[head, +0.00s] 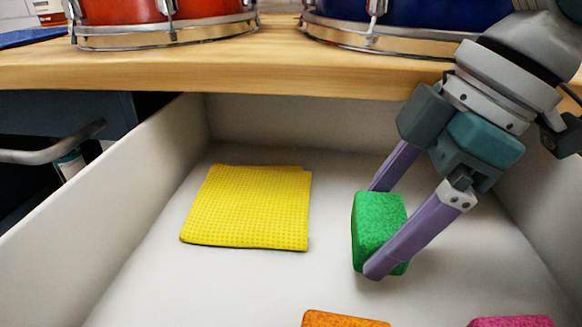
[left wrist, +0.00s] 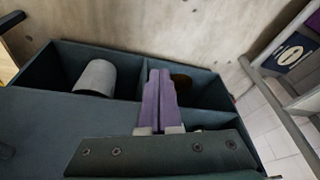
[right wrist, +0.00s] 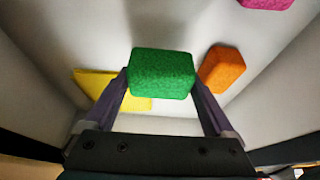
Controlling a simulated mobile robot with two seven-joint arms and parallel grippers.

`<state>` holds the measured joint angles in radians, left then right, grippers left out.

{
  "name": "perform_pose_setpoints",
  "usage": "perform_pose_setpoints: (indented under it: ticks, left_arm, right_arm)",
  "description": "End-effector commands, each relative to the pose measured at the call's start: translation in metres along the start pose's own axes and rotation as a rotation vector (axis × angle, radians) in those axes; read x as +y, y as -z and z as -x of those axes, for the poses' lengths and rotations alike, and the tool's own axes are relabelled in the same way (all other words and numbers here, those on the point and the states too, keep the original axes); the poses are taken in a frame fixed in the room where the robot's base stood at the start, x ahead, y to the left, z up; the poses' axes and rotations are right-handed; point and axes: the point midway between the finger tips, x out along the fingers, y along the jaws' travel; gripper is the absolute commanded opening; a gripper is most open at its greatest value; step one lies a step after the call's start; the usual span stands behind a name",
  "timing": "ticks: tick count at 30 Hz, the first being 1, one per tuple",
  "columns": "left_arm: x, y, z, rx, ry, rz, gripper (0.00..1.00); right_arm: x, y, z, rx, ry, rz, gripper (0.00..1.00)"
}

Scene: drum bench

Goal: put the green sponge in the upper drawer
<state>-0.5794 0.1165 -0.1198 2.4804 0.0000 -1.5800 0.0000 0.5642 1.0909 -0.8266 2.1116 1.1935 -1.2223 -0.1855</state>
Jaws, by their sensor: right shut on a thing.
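The green sponge (head: 378,228) is a small block between the two purple fingers of my right gripper (head: 376,231), which is shut on it. It is over the floor of the open white drawer (head: 160,165), within its walls; I cannot tell whether it touches the floor. In the right wrist view the sponge (right wrist: 163,73) spans the gap between the fingertips. My left gripper (left wrist: 158,98) shows only in the left wrist view, with its fingers together and nothing seen between them, above a dark compartmented box (left wrist: 125,55).
A folded yellow cloth (head: 250,205) lies in the drawer, left of the sponge. An orange sponge (head: 345,319) and a pink sponge (head: 510,321) are at the near side. The wooden bench top (head: 230,65) with red and blue drums overhangs the back. A grey cup (left wrist: 96,77) stands in the dark box.

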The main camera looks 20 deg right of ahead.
Motion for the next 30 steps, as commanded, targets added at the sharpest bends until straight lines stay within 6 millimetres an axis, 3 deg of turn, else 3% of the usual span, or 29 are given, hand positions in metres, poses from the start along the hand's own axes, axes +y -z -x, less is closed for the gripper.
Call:
perform_pose_setpoints:
  ticks: [3,6,18,19,21,30]
  left_arm:
    - [0.001,-0.005,-0.016,0.000,-0.002,0.003,0.00]
    - [0.001,-0.006,-0.020,0.000,-0.002,0.003,0.00]
    - [0.001,-0.006,-0.017,0.000,0.000,0.000,0.00]
    - [0.000,-0.006,-0.017,-0.001,0.000,-0.001,0.00]
    - [0.000,-0.006,-0.017,-0.001,0.002,-0.003,0.00]
    - [-0.001,-0.006,-0.018,-0.002,0.006,-0.008,0.00]
  right_arm:
    - [-0.001,-0.011,-0.028,-0.002,0.004,-0.001,0.37]
    - [-0.001,-0.016,-0.038,-0.001,0.002,-0.001,0.37]
    - [-0.001,-0.017,-0.040,0.000,0.002,-0.001,0.37]
    - [-0.001,-0.017,-0.040,0.000,0.002,0.000,0.92]
    - [-0.001,-0.017,-0.040,0.000,0.001,0.000,1.00]
    - [0.000,-0.015,-0.037,0.000,0.000,0.001,1.00]
